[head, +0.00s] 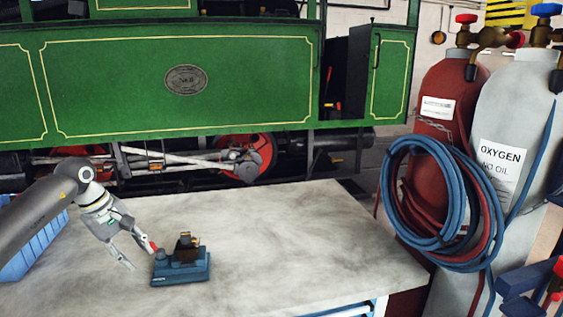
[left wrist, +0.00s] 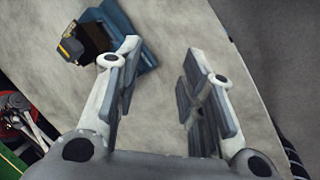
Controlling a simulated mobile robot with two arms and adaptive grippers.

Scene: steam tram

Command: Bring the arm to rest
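My left arm (head: 38,212) reaches in from the left over the grey worktable (head: 290,240). My left gripper (head: 137,256) is open, its two fingers apart with nothing between them. It hangs just left of a small blue device (head: 182,264) with a dark and brass-coloured top and a red part on its left side. In the left wrist view the open gripper (left wrist: 160,85) shows bare tabletop between its fingers. The blue device (left wrist: 120,30) lies partly behind the left finger there. I cannot tell whether finger and device touch. My right gripper is not in view.
A blue bin (head: 38,245) stands at the table's left edge, partly behind my arm. A red gas cylinder (head: 447,95) and a grey oxygen cylinder (head: 510,110) with coiled hoses (head: 425,235) stand right of the table. A green steam tram (head: 240,85) stands behind. The table's right half is clear.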

